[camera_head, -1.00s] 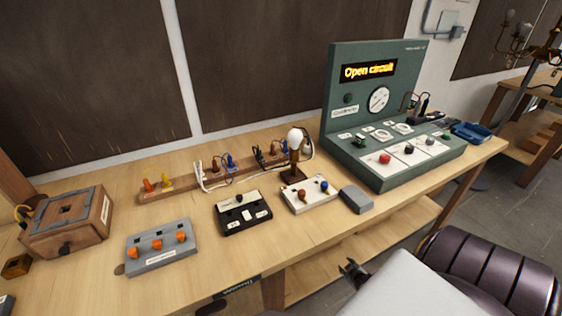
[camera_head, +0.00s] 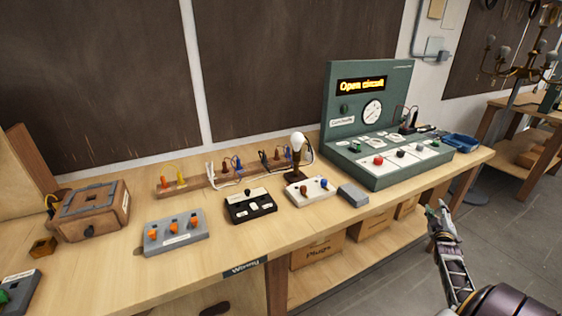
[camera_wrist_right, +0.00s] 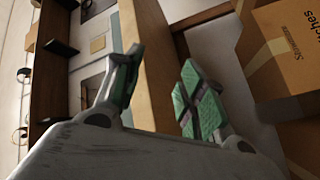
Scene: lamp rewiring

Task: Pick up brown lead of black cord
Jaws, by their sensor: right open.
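The wooden rack (camera_head: 200,184) stands at the back of the bench against the wall, with several coloured leads upright in it. The black cord (camera_head: 263,158) is at the rack's right part, near the bulb. Its leads are small here, and I cannot clearly tell the brown one. My right gripper (camera_head: 441,210) is open and empty, off the bench's front edge, low at the right and well away from the rack. In the right wrist view the two green-padded fingers (camera_wrist_right: 158,78) are spread with nothing between them. My left gripper is not in view.
A white cord (camera_head: 211,175) hangs at the rack. A lamp with a bulb (camera_head: 298,142) stands before the rack's right end. The green tester (camera_head: 345,172) reads "Open circuit". Grey (camera_head: 176,234), black (camera_head: 249,207) and white (camera_head: 300,190) blocks line the bench. Boxes sit on the lower shelf.

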